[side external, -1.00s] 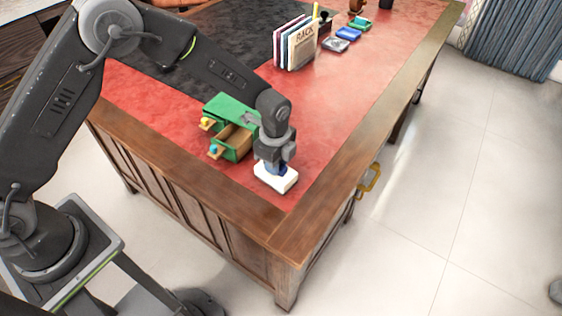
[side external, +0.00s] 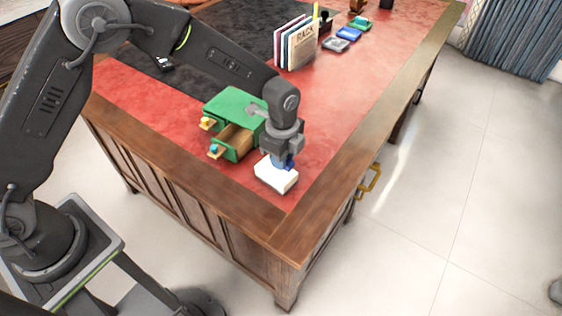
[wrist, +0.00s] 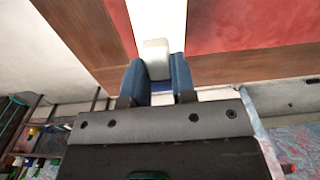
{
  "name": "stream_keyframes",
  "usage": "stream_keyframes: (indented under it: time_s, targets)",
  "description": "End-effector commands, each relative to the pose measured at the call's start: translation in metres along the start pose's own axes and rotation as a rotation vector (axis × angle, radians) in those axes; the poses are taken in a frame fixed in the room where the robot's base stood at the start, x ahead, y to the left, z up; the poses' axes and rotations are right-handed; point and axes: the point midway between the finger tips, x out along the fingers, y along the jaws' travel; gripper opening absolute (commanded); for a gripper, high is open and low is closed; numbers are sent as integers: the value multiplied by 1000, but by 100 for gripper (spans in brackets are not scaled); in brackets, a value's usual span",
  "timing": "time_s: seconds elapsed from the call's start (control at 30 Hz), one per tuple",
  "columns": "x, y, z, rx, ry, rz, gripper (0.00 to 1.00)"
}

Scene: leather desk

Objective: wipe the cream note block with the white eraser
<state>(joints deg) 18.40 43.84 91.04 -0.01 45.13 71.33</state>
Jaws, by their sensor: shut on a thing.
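The cream note block (side external: 276,178) lies flat on the red leather near the desk's front corner. It also shows as a pale strip at the top of the wrist view (wrist: 158,16). My gripper (side external: 281,162) points down over the block's back part. In the wrist view, its two blue fingers (wrist: 156,78) are shut on the white eraser (wrist: 155,56). The eraser overlaps the pale strip there; in the side view I cannot make it out apart from the block. I cannot tell whether eraser and block touch.
A green drawer box (side external: 232,107) with an open drawer stands close left of my gripper. A file rack (side external: 296,46) with books, and blue and grey trays (side external: 348,33), stand farther back. The wooden desk edge (side external: 284,226) is close in front. Red leather to the right is clear.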

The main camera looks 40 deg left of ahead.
Motion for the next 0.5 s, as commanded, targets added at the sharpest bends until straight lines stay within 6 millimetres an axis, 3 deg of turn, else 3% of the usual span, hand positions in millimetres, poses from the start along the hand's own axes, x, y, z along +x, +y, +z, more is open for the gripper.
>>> stream_keyframes:
  time_s: [0.5]
  targets:
    - [-43, 0, 0, 0, 1, -1, 6]
